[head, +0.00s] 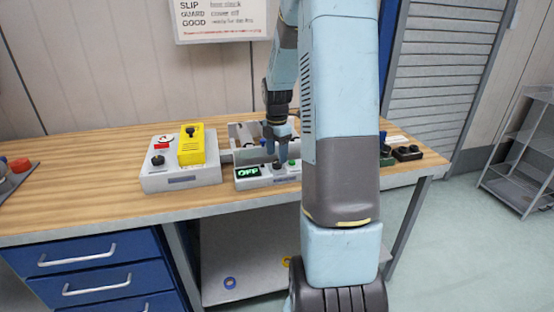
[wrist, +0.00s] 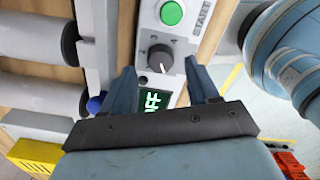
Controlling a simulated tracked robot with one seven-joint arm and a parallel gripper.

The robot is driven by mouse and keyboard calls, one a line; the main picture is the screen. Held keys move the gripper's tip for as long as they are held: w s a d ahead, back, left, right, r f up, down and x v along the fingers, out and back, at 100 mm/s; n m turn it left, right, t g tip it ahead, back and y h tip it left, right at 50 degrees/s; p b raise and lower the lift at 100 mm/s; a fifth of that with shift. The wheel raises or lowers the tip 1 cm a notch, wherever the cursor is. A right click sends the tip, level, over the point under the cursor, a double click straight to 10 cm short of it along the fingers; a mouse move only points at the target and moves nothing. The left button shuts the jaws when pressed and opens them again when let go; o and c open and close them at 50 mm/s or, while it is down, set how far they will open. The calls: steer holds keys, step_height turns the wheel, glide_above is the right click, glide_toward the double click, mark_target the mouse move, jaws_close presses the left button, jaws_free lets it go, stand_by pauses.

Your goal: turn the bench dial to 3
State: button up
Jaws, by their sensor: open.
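The bench dial is a dark grey knob (wrist: 160,58) with a light pointer mark, on a pale control box (head: 262,182). In the wrist view the knob lies just beyond and between the fingertips of my gripper (wrist: 161,75), which is open and appears empty. I cannot tell whether a finger touches it. The box's green display (head: 248,172) reads "OFF"; in the wrist view one finger side and the gripper body partly cover it. A green button (wrist: 172,13) marked START sits beyond the knob. In the head view my gripper (head: 277,153) hangs over the box.
A grey box (head: 180,180) with a yellow cover (head: 191,146) and a black knob stands left of the control box. A grey tray with cylinders (head: 245,130) is behind it. Small black items (head: 406,153) lie at right.

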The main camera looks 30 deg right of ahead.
mark_target(277, 164)
steer(key=shift+f, duration=1.45)
steer(key=shift+c, duration=0.4)
steer(key=c, duration=1)
steer(key=shift+o, duration=0.2)
